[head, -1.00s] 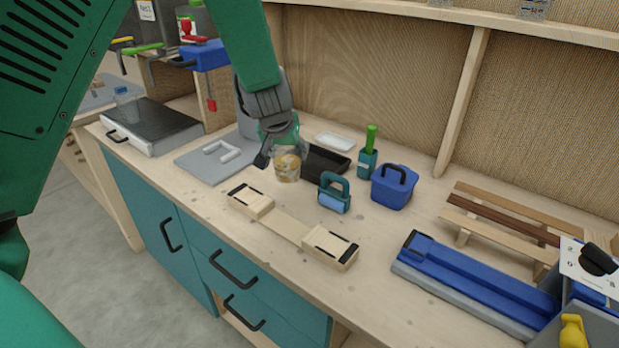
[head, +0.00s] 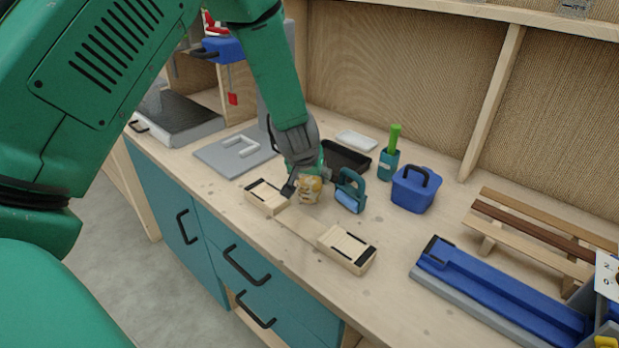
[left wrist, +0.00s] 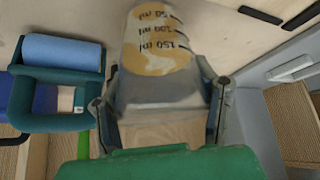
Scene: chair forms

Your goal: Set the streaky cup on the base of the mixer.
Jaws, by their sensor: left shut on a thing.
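The streaky cup (head: 309,191) is clear, with yellow-brown streaks. In the left wrist view the cup (left wrist: 155,45) shows black ml marks. My left gripper (head: 308,182) is shut on it, with a finger on each side in the left wrist view (left wrist: 160,95). It is over the bench beside the wooden piece; I cannot tell its exact height. A flat grey base (head: 225,155) with a raised pale bracket shape, apparently the mixer's, lies behind and left of the cup. A grey upright behind my arm is partly hidden. My right gripper is not in view.
A teal tool with a blue roller (head: 350,192) stands close right of the cup. A wooden piece with two raised ends (head: 345,250) lies in front. A black tray (head: 345,157), white dish (head: 356,140) and blue caddy (head: 413,192) stand behind and right.

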